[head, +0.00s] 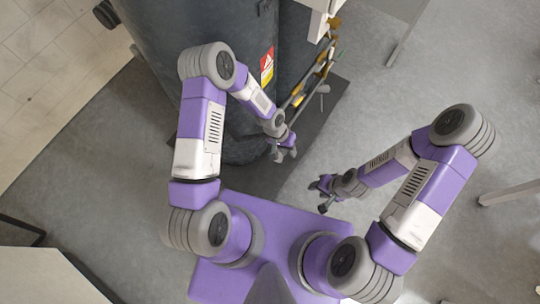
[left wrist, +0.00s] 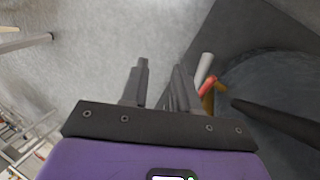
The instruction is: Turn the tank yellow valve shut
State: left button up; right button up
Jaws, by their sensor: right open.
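The dark tank (head: 205,35) stands at the top of the head view and also at the right of the left wrist view (left wrist: 265,85). Yellow valve parts (head: 325,70) sit along the piping on its right side; I cannot tell which one is the tank valve. In the left wrist view a small yellow-brown piece (left wrist: 208,100) lies beside a red-and-white pipe end, right of my fingers. My left gripper (head: 285,155) is beside the tank's lower right side, fingers apart and empty, also seen in the wrist view (left wrist: 160,85). My right gripper (head: 319,197) is open and empty, lower right.
A red and yellow warning label (head: 267,66) is on the tank. The dark base mat (head: 250,180) lies under it. White frame legs (head: 510,193) stand at the right edge. Grey floor (head: 450,80) to the right is mostly clear.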

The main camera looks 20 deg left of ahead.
pick_arm(q)
jog(key=s+a+n+t, duration=0.1)
jog(key=s+a+n, duration=0.2)
jog(key=s, duration=0.7)
jog(key=shift+a+r+n, duration=0.15)
jog(key=shift+a+n, duration=0.15)
jog(key=shift+a, duration=0.3)
